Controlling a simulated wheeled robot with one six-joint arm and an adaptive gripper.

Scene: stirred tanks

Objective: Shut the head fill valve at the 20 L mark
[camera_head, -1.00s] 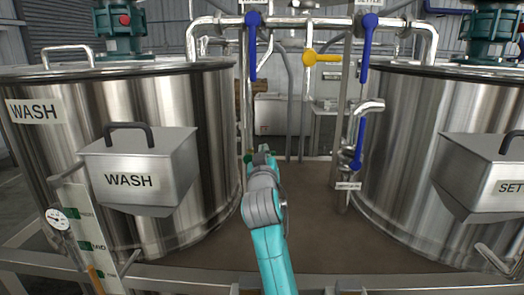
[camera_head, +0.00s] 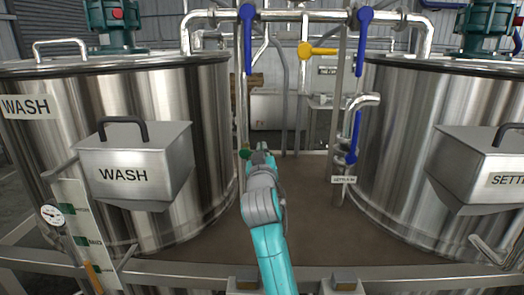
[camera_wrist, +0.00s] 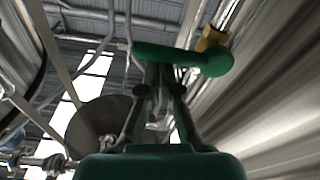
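My gripper (camera_head: 260,149) is at the end of the teal arm, low between the two steel tanks. In the wrist view, the fingers of my gripper (camera_wrist: 159,68) are close together and look shut. A green handle (camera_wrist: 205,62) lies across just beyond the fingertips, with a brass-coloured part (camera_wrist: 212,38) at its right end. I cannot tell whether the fingers touch it. A small green piece (camera_head: 245,153) shows beside the gripper in the head view. No label names the head fill valve, and no 20 L mark is legible. A level board (camera_head: 77,225) with green labels stands at the left tank.
The wash tank (camera_head: 205,130) is left and the settle tank (camera_head: 395,130) right, each with a protruding box. Overhead pipes carry blue levers (camera_head: 248,40) and a yellow lever (camera_head: 318,50). Another blue lever (camera_head: 354,135) hangs at the right. A steel rail (camera_head: 180,272) crosses the front.

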